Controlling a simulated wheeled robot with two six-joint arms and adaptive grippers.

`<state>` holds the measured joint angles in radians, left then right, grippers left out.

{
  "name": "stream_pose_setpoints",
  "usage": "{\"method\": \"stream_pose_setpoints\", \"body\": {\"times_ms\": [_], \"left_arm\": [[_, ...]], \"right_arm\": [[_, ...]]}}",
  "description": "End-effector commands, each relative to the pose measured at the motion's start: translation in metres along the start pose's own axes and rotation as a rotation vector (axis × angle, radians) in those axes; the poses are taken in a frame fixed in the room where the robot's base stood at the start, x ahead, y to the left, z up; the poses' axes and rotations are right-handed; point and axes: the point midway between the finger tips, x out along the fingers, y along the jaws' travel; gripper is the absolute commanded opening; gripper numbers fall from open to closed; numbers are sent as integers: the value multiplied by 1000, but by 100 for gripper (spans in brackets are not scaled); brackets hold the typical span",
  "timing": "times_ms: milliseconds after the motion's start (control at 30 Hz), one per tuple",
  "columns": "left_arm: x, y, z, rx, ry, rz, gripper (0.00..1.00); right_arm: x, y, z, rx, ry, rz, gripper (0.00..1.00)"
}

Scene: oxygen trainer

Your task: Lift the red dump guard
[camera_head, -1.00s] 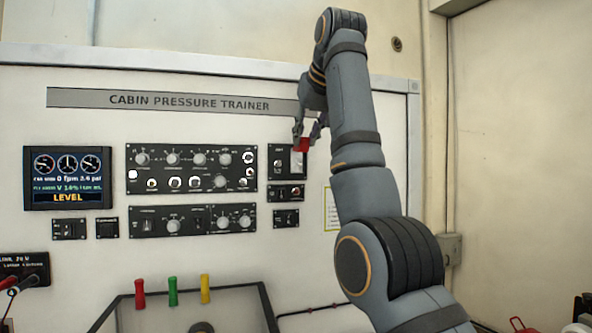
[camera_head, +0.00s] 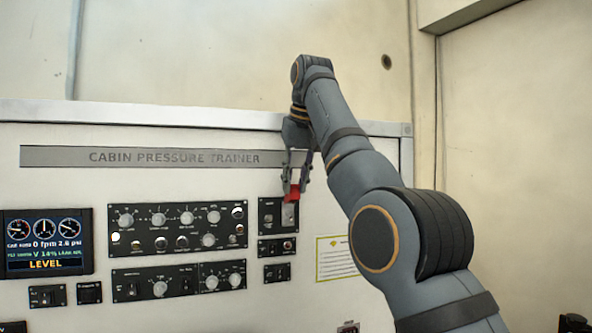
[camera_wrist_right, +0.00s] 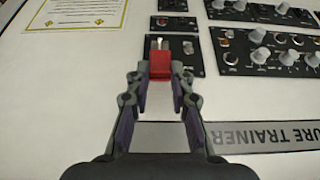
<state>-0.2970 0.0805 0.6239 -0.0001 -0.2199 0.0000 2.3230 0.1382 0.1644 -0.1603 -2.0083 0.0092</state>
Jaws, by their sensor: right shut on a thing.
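The red dump guard (camera_head: 292,192) is at the top of a small black panel (camera_head: 270,217) at the right end of the trainer's controls. In the right wrist view the red guard (camera_wrist_right: 161,65) sits between my fingers, and a pale switch (camera_wrist_right: 156,43) shows just beyond it. My right gripper (camera_head: 294,188) reaches down from above and is shut on the guard; its fingers also show in the wrist view (camera_wrist_right: 164,75). The guard appears tipped up, away from the pale plate below it. My left gripper is not in view.
Other black switch panels (camera_head: 177,228) with knobs are to the left, and a small switch panel (camera_head: 277,247) is just below. A display (camera_head: 46,243) reads LEVEL. A yellow-edged notice (camera_head: 336,258) is on the right.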

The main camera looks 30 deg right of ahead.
Motion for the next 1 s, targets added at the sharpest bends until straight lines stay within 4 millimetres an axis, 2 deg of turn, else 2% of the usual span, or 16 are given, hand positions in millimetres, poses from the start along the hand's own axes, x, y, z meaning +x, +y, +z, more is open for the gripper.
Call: {"method": "stream_pose_setpoints", "body": {"times_ms": [400, 433, 567, 1000], "left_arm": [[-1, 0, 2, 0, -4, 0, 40], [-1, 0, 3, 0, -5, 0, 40], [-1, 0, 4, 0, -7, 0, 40], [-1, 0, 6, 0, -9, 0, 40]], "right_arm": [[4, 0, 2, 0, -17, 0, 0], [4, 0, 2, 0, -18, 0, 24], [3, 0, 1, 0, -15, 0, 42], [1, 0, 0, 0, -10, 0, 43]]}}
